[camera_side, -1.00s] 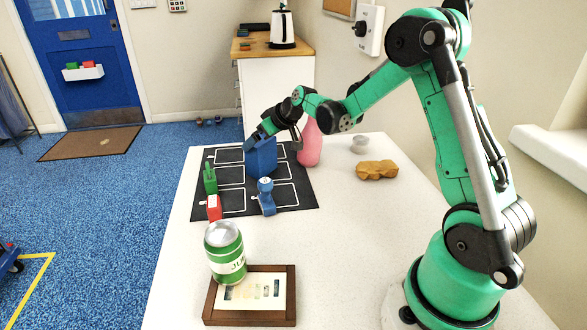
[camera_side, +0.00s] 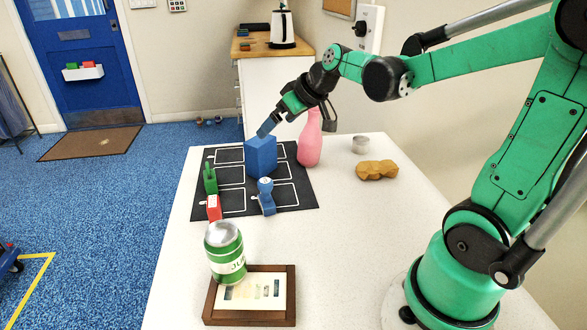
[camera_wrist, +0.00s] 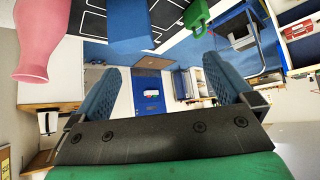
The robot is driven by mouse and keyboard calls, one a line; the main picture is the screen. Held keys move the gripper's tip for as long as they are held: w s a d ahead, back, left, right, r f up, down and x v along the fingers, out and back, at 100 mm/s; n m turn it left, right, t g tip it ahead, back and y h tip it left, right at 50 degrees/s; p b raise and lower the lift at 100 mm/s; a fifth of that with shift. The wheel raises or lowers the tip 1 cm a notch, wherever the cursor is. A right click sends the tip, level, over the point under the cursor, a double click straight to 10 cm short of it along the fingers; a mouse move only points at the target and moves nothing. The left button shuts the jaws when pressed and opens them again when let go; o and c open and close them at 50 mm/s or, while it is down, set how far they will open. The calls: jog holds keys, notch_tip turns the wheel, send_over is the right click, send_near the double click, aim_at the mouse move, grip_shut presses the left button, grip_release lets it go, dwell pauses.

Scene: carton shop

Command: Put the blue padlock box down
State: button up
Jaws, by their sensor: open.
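The blue padlock box (camera_side: 261,158) stands upright on the black mat (camera_side: 298,203), toward its far side. It also shows at the top of the wrist view (camera_wrist: 128,26). My gripper (camera_side: 268,127) is just above and behind the box in the side view. Its two blue fingers are spread, with nothing between them in the wrist view (camera_wrist: 162,92). The box looks clear of the fingers, though the side view does not fully show the gap. The mat has white outlined cells.
A pink bottle (camera_side: 309,140) stands close right of the box. A small blue item (camera_side: 266,197), a green padlock-like item (camera_side: 210,178) and a red item (camera_side: 214,207) are on the mat. A green can (camera_side: 225,252) and framed tray (camera_side: 252,310) are at the front.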

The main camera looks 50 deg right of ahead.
jog(key=s+a+f+g, duration=0.1)
jog(key=s+a+f, duration=0.1)
jog(key=s+a, duration=0.7)
jog(key=shift+s+a, duration=0.15)
jog(key=shift+a, duration=0.7)
